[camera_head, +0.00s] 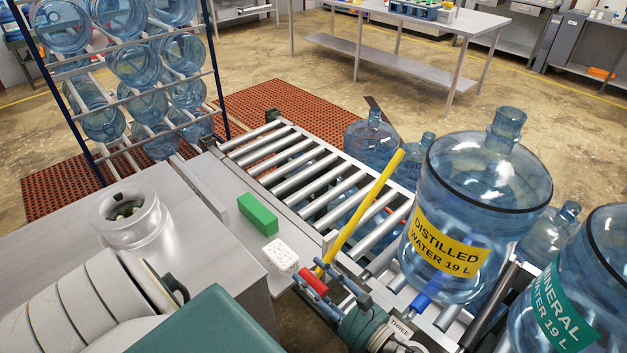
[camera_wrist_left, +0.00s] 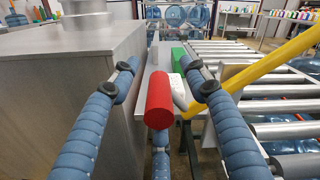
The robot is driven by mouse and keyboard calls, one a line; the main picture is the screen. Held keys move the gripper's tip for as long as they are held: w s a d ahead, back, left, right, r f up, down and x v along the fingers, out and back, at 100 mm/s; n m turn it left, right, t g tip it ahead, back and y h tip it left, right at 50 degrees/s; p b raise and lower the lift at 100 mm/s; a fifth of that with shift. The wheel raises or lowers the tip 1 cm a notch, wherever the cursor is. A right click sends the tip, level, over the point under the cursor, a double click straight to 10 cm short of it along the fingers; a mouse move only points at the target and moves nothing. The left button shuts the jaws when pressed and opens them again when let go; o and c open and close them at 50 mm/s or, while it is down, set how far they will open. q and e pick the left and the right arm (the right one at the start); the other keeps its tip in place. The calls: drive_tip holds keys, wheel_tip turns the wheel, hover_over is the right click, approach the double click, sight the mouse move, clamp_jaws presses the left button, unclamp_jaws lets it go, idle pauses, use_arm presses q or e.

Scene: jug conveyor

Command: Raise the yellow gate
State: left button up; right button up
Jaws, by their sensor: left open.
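The yellow gate (camera_head: 362,212) is a long bar slanting over the roller conveyor; in the left wrist view it rises to the right (camera_wrist_left: 260,68). A red cylindrical handle (camera_head: 314,283) is at its near, lower end. In the left wrist view the red handle (camera_wrist_left: 159,100) stands out toward the camera between the fingers. My left gripper (camera_head: 322,282) is open, its blue ridged fingers (camera_wrist_left: 160,72) on either side of the handle with visible gaps. No grip on the handle shows. My right gripper is not in view.
A distilled water jug (camera_head: 470,205) stands on the conveyor (camera_head: 300,165) right of the gate, with a mineral water jug (camera_head: 570,300) nearer. A green block (camera_head: 257,214) and white block (camera_head: 281,257) lie on the ledge left of the conveyor. A jug rack (camera_head: 215,70) stands behind.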

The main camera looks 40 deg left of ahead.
use_arm(q)
wheel_tip(320, 180, up, 8)
drive_tip(key=shift+a+f, duration=0.1)
drive_tip(key=shift+a, duration=0.05)
idle(0.3)
